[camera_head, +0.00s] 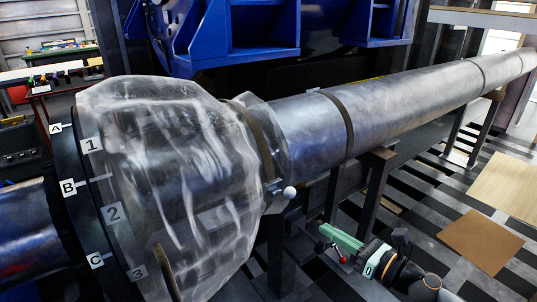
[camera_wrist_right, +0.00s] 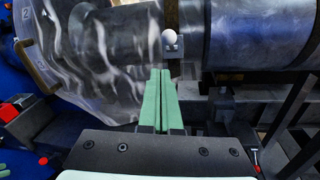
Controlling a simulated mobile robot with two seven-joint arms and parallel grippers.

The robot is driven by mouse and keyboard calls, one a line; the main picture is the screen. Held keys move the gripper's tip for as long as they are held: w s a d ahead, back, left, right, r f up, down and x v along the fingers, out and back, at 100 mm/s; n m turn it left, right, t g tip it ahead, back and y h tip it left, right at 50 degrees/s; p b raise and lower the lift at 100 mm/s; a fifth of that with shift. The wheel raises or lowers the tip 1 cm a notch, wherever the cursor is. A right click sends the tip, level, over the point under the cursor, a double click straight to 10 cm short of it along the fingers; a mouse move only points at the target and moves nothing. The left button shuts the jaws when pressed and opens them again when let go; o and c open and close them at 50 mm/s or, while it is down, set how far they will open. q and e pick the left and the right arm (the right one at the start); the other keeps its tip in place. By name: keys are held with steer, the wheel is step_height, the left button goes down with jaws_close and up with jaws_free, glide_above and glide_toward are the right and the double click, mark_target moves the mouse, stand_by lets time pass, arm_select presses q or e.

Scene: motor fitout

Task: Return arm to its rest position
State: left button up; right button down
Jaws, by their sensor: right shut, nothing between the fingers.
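My right gripper (camera_head: 342,240) comes in from the bottom right of the head view, with pale green fingers pressed together and nothing between them. In the right wrist view its closed fingers (camera_wrist_right: 161,100) point toward a white ball knob (camera_wrist_right: 170,36). The knob also shows in the head view (camera_head: 290,192), on the collar of a clear plastic cover (camera_head: 185,165), up and left of the fingers. The fingers look apart from the knob in the head view. My left gripper is not in view.
A long metal shaft (camera_head: 400,105) runs to the upper right on dark supports (camera_head: 372,185). A dark flange (camera_head: 75,190) with labels A, B, C stands at left. Blue machinery (camera_head: 250,35) is behind. Brown mats (camera_head: 482,243) lie on the striped floor at right.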

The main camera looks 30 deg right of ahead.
steer(key=s+a+f+m+g+h+p, duration=0.1)
steer(key=s+a+f+m+h, duration=0.15)
steer(key=f+m, duration=0.65)
steer(key=s+a+f+m+g+h+p, duration=0.1)
steer(key=a+f+m+g+h, duration=0.2)
steer(key=m, duration=0.9)
steer(key=s+a+f+m+g+y, duration=0.2)
steer(key=s+a+f+m, duration=0.1)
steer(key=a+f+m, duration=0.3)
steer(key=s+a+f+m+g+y+p, duration=0.1)
steer(key=s+a+f+m+g+y, duration=0.1)
steer(key=s+a+f+m, duration=0.2)
steer(key=a+f+m, duration=0.1)
steer(key=a+m, duration=0.2)
steer(key=a, duration=0.2)
steer(key=shift+s+a+f, duration=0.2)
steer(key=shift+s+f, duration=0.1)
steer(key=shift+f, duration=0.1)
